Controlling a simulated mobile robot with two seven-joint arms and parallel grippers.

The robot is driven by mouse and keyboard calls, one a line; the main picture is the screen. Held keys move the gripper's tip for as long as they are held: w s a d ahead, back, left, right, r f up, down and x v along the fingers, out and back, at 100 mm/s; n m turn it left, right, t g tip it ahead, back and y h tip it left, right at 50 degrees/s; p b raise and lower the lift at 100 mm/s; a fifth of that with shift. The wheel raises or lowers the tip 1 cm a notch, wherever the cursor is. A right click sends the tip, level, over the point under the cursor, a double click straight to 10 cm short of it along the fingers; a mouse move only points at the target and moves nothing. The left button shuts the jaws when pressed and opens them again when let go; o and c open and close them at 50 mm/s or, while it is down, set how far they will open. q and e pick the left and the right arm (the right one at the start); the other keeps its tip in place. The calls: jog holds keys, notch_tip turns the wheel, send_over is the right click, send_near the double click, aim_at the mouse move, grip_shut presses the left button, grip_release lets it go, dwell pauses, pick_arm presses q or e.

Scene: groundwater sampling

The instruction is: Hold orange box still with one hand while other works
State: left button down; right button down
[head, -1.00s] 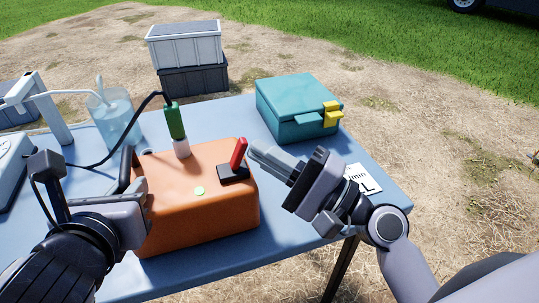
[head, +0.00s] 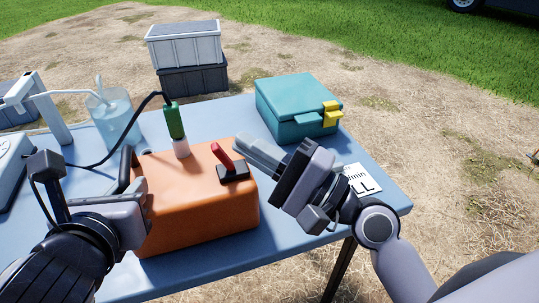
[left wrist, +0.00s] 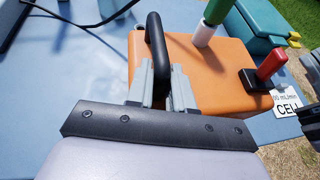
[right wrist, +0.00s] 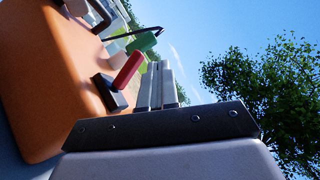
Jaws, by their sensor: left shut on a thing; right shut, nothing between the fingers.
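The orange box (head: 195,215) sits on the blue table (head: 225,262). My left gripper (left wrist: 153,85) is shut on the box's black handle (left wrist: 157,48), at the box's left side in the head view. A red lever (head: 221,155) on a black base stands on the box top, tilted to the left in the head view. My right gripper (head: 250,152) is shut and empty, with its fingers just beside and above the lever. In the right wrist view the red lever (right wrist: 127,70) is left of the fingers; I cannot tell whether they touch.
A green and white plug (head: 176,130) with a black cable stands in the box top. A clear container (head: 113,120) is behind at left. A teal case (head: 285,105) with yellow latches and a white label card (head: 362,178) lie to the right.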

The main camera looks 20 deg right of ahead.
jog(key=v, duration=1.2)
dwell(0.4)
jog(key=shift+r, duration=0.1)
pick_arm(q)
jog(key=c, duration=0.9)
grip_release()
jog(key=shift+r, duration=0.1)
